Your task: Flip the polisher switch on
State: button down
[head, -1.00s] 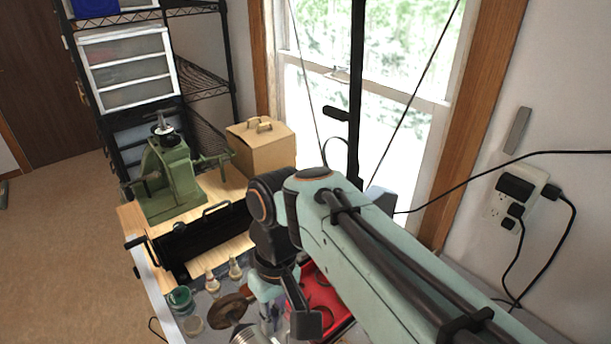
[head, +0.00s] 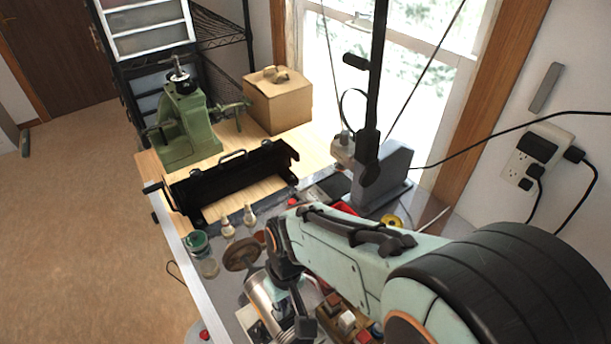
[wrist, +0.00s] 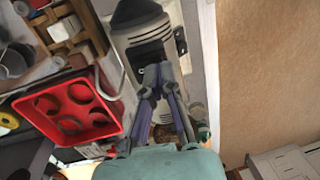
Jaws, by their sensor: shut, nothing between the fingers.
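The polisher is a silver motor body (head: 266,294) with a brown buffing wheel (head: 240,254), standing on the bench in the lower middle of the head view. In the wrist view its grey body (wrist: 146,36) lies just beyond my fingertips. A small dark part (wrist: 180,41) shows on its side; I cannot tell whether this is the switch. My gripper (wrist: 158,73) is shut and empty, its fingertips over the polisher's near end. I cannot tell if they touch it. In the head view my arm and wrist hide part of the polisher.
A red tray (wrist: 103,118) with round recesses lies beside the polisher. The bench edge borders open floor.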

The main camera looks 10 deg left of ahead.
jog(key=shift+f, duration=0.25)
